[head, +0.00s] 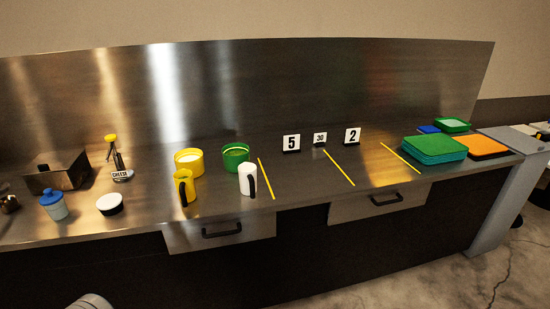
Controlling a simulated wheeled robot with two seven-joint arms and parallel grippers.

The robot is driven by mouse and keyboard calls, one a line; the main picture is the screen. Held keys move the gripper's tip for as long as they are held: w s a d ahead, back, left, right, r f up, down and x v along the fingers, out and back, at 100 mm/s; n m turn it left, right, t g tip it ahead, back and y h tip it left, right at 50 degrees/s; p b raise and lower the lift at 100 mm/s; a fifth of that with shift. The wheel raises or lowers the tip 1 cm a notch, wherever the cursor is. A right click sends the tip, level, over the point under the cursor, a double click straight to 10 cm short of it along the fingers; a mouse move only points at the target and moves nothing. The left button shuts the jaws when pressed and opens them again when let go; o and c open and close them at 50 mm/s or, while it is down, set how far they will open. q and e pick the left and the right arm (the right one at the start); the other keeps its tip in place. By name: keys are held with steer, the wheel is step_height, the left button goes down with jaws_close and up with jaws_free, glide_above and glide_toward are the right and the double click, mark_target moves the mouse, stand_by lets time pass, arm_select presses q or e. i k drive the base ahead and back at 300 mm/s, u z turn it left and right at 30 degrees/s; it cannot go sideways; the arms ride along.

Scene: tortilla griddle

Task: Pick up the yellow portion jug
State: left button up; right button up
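The yellow portion jug (182,184) stands upright on the steel counter, near its front edge, left of the middle of the head view. Its dark handle is on the side facing me. A yellow tub (197,167) with pale contents stands just behind it. A white jug (245,180) with a dark handle stands to its right. Neither of my grippers shows. A pale rounded part at the bottom left edge may be mine, but I cannot tell.
A green tub (236,168) stands behind the white jug. A white round container (110,204), a blue-lidded jar (54,205) and a metal box (58,172) are at left. Number cards and yellow lines mark the middle. Green trays (434,144) are stacked at right. Counter between the lines is clear.

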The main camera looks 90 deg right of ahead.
mark_target(183, 180)
steer(key=z, duration=2.75)
